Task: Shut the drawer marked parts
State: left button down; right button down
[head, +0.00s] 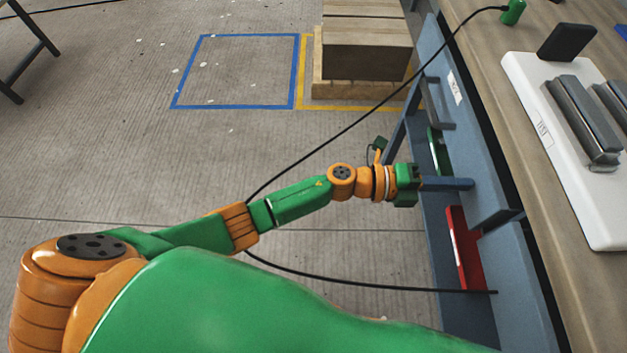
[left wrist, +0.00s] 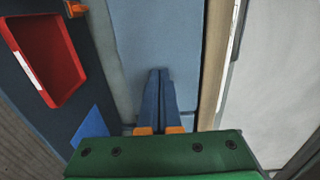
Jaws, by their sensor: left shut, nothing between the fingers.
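A blue-grey drawer front (head: 462,125) runs along the bench's left side in the head view. It carries a small white label (head: 454,88), too small to read, and a grey bar handle (head: 437,103). A dark step at its near end suggests it stands out a little from the panel beside it. My left gripper (head: 470,184) is shut and empty, its blue fingers pointing at the near part of this front. In the left wrist view the shut fingertips (left wrist: 158,71) lie against a plain blue-grey face (left wrist: 155,35); I cannot tell if they touch. My right gripper is not in view.
A red bin (head: 465,250) and a green bin (head: 438,152) sit below the bench front. A black cable (head: 345,130) crosses near my left arm. The bench top (head: 600,290) holds a white mould board (head: 585,190). Wooden crates (head: 365,55) stand behind; floor at left is open.

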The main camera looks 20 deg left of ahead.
pick_arm(q)
jog(key=shift+w+d+r, duration=0.1)
jog(key=shift+w+d, duration=0.1)
jog(key=shift+d, duration=0.3)
jog(key=shift+r, duration=0.15)
